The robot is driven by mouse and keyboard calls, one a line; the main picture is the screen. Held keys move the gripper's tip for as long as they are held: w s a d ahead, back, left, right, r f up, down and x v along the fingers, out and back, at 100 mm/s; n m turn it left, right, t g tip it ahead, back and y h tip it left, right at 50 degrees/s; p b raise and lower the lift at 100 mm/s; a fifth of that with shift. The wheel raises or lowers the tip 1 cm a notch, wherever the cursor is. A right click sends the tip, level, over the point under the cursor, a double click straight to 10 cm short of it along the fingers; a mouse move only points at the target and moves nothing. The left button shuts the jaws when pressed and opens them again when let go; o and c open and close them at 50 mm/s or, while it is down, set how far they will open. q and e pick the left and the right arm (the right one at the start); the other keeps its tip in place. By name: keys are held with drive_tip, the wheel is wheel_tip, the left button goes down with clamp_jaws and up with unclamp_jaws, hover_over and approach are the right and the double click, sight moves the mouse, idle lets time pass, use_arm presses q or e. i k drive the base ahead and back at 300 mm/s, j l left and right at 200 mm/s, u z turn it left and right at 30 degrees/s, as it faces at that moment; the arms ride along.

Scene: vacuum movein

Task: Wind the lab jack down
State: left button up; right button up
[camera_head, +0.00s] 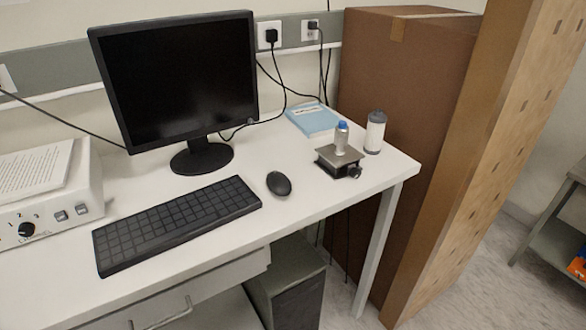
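The lab jack (327,164) is a small dark, low block near the right end of the white desk. A dark knob (354,172) shows at its front right. A small clear bottle with a blue cap (341,136) stands upright on its top plate. How far the jack is raised is hard to tell at this size, though it looks low. Neither of my grippers is in view.
A white and grey canister (375,132) stands just right of the jack, with a blue book (312,119) behind it. A mouse (279,183), keyboard (178,221) and monitor (178,80) are to the left. Tall brown cartons (400,80) stand beyond the desk's right end.

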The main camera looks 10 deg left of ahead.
sight(355, 173)
drive_tip(key=i+l+u, duration=0.2)
drive_tip(key=l+u, duration=0.15)
drive_tip(key=i+l+u, duration=0.1)
drive_tip(key=l+u, duration=0.25)
drive_tip(key=i+l+u, duration=0.1)
drive_tip(key=l+u, duration=0.55)
drive_tip(key=l, duration=0.15)
